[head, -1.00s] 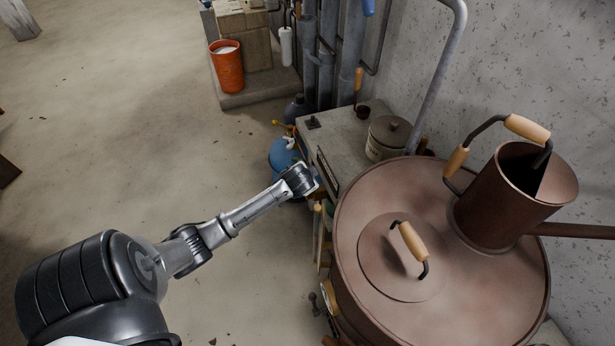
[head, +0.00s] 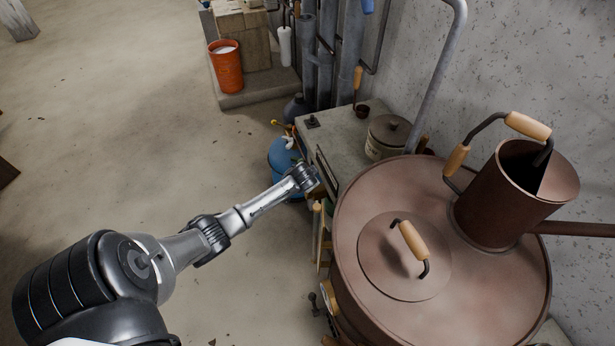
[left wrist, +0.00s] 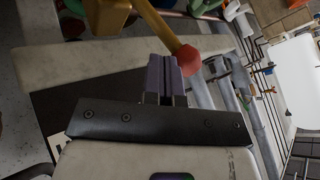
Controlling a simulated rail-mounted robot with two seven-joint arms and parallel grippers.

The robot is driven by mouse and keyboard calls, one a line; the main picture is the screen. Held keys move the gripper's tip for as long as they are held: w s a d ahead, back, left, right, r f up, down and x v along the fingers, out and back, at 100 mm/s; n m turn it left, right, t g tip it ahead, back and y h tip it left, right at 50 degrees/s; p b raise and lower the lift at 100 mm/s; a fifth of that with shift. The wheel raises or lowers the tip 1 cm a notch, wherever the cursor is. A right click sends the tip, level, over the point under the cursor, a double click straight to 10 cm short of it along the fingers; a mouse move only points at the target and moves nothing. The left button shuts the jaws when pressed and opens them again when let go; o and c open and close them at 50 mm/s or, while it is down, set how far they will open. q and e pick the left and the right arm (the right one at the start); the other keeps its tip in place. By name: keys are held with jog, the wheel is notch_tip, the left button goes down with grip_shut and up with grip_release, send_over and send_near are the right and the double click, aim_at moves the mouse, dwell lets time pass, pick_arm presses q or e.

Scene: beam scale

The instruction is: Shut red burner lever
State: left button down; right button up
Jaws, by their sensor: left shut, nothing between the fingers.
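In the left wrist view, a yellow-orange rod with a rounded red end (left wrist: 188,59) comes down from the top; this looks like the red burner lever. My left gripper (left wrist: 164,72) is shut and empty, its fingertips close beside the red end, on its left. I cannot tell whether they touch. In the head view my left arm reaches in from the left, and its wrist end is beside the copper still (head: 385,215). The fingers and the lever are hidden there. My right gripper is not in view.
A grey-topped bench (head: 345,135) with a lidded pot (head: 388,136) stands behind the still. A blue tank (head: 284,155) with a yellow-handled tap stands beside the bench. An orange bucket (head: 227,66) is farther back. The floor at left is open.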

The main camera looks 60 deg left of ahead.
pick_arm(q)
jog(key=shift+w+a+f, duration=0.1)
jog(key=shift+a+f, duration=0.05)
jog(key=shift+f, duration=0.05)
dwell(0.3)
jog(key=shift+w+a, duration=0.15)
jog(key=shift+a, duration=0.55)
jog(key=shift+r, duration=0.1)
jog(key=shift+s+d+r+p, duration=0.15)
jog(key=shift+s+r+p, duration=0.15)
jog(key=shift+r+p, duration=0.55)
jog(key=p+v, duration=0.8)
jog(key=p, duration=0.2)
jog(key=shift+s+f, duration=0.15)
